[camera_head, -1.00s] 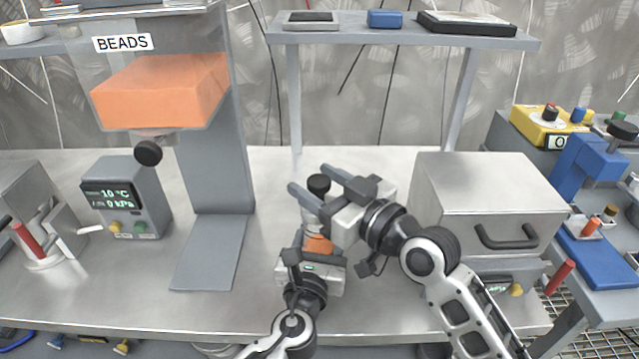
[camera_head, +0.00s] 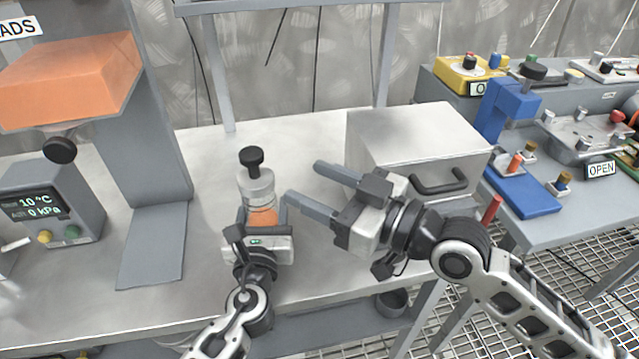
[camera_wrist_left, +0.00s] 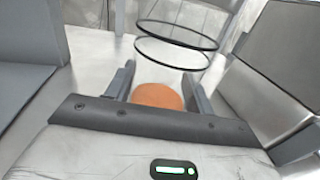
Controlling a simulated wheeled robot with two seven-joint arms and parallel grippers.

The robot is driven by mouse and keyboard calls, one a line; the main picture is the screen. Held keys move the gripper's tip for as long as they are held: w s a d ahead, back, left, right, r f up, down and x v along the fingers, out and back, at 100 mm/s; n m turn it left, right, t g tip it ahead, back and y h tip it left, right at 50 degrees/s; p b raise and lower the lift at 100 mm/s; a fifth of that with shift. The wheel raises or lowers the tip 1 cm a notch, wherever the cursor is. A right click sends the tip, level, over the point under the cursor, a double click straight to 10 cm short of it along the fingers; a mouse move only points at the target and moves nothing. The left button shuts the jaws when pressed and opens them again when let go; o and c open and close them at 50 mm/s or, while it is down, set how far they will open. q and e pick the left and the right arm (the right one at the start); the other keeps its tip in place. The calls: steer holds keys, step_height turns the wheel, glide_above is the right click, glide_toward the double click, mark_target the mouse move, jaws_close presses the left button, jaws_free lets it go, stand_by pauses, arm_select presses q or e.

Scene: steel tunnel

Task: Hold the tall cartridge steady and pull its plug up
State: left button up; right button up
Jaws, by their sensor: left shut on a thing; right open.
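The tall cartridge (camera_head: 257,187) stands upright on the bench, clear above with orange contents lower down. Its black plug (camera_head: 252,159) sits at the top, with a knob on a short stem. My left gripper (camera_head: 262,217) is shut around the cartridge's lower part, one finger on each side. In the left wrist view the orange part (camera_wrist_left: 157,96) shows between the fingers, with two dark rings (camera_wrist_left: 175,42) above it. The cartridge's base is hidden by the left gripper. My right gripper (camera_head: 303,183) is open and empty, right of the cartridge and apart from the plug.
A steel box with a black handle (camera_head: 418,145) stands behind the right gripper. The grey bead dispenser (camera_head: 150,130) stands on the left, beside a display unit (camera_head: 50,210). A blue press (camera_head: 510,110) is on the right-hand table. Bench around the cartridge's left is clear.

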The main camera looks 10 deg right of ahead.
stand_by(0.3)
arm_select(q)
steer(key=o, duration=1.2)
steer(key=shift+c, duration=0.2)
